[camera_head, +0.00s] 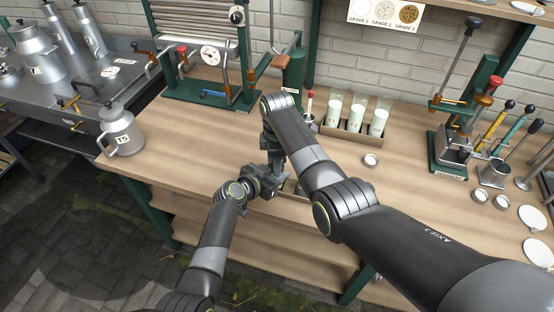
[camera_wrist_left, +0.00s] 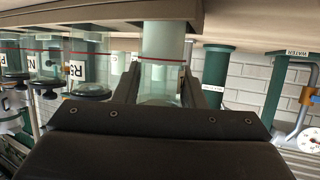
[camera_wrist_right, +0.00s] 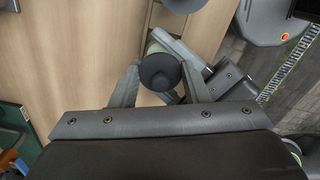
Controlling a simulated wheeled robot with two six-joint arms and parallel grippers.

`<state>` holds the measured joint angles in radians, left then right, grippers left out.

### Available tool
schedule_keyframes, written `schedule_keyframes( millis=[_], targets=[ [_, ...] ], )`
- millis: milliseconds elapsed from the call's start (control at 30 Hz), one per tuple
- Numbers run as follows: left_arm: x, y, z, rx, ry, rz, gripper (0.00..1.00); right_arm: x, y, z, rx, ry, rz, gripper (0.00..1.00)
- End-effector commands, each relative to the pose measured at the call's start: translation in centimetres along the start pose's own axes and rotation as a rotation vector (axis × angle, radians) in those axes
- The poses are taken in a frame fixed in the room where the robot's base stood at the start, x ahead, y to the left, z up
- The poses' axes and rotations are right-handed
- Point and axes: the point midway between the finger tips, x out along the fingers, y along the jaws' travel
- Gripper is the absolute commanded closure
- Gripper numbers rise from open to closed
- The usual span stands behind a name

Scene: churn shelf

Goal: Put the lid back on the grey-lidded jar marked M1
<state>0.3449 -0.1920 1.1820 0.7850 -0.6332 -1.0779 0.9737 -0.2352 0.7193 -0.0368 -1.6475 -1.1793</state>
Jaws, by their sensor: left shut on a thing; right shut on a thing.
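My left gripper (camera_head: 262,184) is at the bench's front edge. In the left wrist view, which is upside down, its fingers (camera_wrist_left: 163,88) are shut on a clear glass jar (camera_wrist_left: 163,45) with pale contents and a red line. The M1 mark does not show. My right gripper (camera_head: 277,170) points down just above and beside the left one. In the right wrist view its fingers (camera_wrist_right: 160,90) are shut on a dark grey round lid (camera_wrist_right: 160,72). The lid is over the pale jar (camera_wrist_right: 155,46), close to my left gripper. I cannot tell whether the lid is seated.
Other labelled jars with dark lids, one marked R5 (camera_wrist_left: 77,70), show in the left wrist view. A rack of pale bottles (camera_head: 356,121) and a small round dish (camera_head: 371,160) are on the bench. A can marked T5 (camera_head: 121,132) stands left.

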Motion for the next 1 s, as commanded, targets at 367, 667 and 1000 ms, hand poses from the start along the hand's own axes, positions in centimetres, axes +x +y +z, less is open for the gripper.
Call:
schedule_keyframes(
  millis=[367, 667, 1000],
  targets=[
    [0.0, 0.0, 0.0, -0.001, 0.001, 0.001, 1.00, 0.8, -0.1, 0.1, 0.001, -0.001, -0.003, 0.79],
    [0.0, 0.1, -0.1, -0.002, 0.003, 0.003, 1.00, 1.3, -0.1, 0.2, 0.003, -0.003, -0.004, 0.79],
    [0.1, 0.2, -0.3, -0.004, 0.007, 0.005, 1.00, 1.3, -0.1, 0.3, 0.004, -0.005, -0.003, 0.79]
  ],
)
